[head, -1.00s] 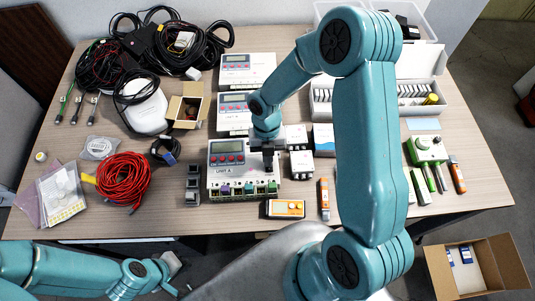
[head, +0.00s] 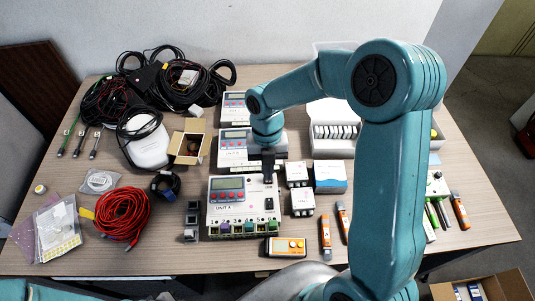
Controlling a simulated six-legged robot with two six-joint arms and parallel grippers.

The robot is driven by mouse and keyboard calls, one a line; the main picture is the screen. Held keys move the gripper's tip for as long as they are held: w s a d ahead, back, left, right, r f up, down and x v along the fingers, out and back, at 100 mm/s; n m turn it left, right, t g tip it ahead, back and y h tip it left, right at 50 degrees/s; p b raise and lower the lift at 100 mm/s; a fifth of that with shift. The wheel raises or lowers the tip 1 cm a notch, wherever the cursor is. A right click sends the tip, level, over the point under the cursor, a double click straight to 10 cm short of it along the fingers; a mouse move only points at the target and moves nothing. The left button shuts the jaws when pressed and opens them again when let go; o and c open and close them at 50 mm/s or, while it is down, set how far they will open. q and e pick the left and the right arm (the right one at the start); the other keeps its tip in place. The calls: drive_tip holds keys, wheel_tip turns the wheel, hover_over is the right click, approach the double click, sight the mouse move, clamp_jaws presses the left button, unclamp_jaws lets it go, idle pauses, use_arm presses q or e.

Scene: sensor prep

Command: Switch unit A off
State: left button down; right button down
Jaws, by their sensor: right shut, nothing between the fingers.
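Unit A (head: 236,212) is a white box with a grey display, red buttons and a row of coloured sockets along its front edge. It lies flat at the middle front of the table. A small dark switch (head: 268,203) shows on its right part; its position is too small to tell. My right gripper (head: 268,180) is shut and empty, pointing down at the back right edge of unit A, behind the switch. Whether it touches the unit I cannot tell. Of my left arm only a little shows at the bottom left edge, and its jaws cannot be made out.
Two similar white units, one the middle unit (head: 232,150), stand behind unit A, partly covered by my right arm. An orange-fronted meter (head: 286,247) lies in front. Small white boxes (head: 302,203) stand close on the right. A red cable coil (head: 122,214) lies left.

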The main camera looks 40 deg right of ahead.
drive_tip(key=v, duration=0.5)
drive_tip(key=shift+r, duration=0.25)
idle(0.3)
